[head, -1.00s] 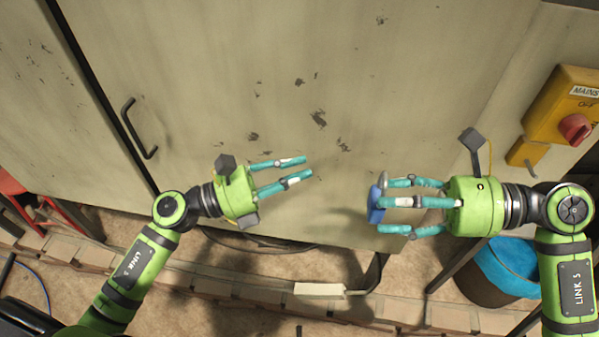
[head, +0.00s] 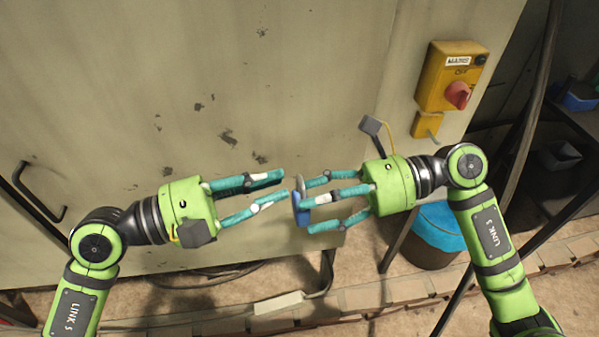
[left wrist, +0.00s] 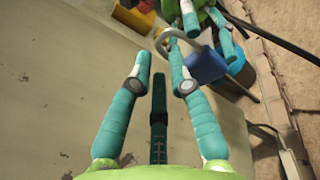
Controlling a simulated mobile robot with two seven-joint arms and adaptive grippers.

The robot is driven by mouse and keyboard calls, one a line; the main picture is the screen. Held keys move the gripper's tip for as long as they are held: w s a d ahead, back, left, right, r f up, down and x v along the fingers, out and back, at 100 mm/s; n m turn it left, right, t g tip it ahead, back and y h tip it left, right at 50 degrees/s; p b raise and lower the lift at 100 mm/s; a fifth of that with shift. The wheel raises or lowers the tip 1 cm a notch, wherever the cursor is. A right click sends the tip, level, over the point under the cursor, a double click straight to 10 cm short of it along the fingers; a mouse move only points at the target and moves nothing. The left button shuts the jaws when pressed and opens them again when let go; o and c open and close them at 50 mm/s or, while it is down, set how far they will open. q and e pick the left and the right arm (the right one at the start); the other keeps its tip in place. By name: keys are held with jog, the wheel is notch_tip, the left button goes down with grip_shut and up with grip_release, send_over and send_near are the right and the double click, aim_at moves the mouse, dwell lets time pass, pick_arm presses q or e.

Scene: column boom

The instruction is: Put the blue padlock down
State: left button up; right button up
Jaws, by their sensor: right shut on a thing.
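The blue padlock (head: 302,208) is held in the fingers of my right gripper (head: 312,203), off the ground in front of the pale cabinet. Its grey shackle shows at the upper end. My left gripper (head: 284,184) is open and empty. Its fingertips point right, close to the padlock's left side, with no clear contact seen. In the left wrist view, the padlock (left wrist: 206,65) and its shackle lie just beyond the right-hand finger of my open left gripper (left wrist: 155,70). My right gripper's fingers show behind it.
The pale cabinet (head: 300,70) fills the background, with a dark handle (head: 38,195) at left. A yellow switch box (head: 450,75) with a red knob is at upper right. A blue-topped bucket (head: 432,230) stands below it. Bricks (head: 380,293) and a cable line the floor.

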pick_arm(q)
jog(key=shift+x, duration=2.7)
grip_shut()
pick_arm(e)
jog(key=o, duration=1.3)
jog(key=shift+o, duration=0.2)
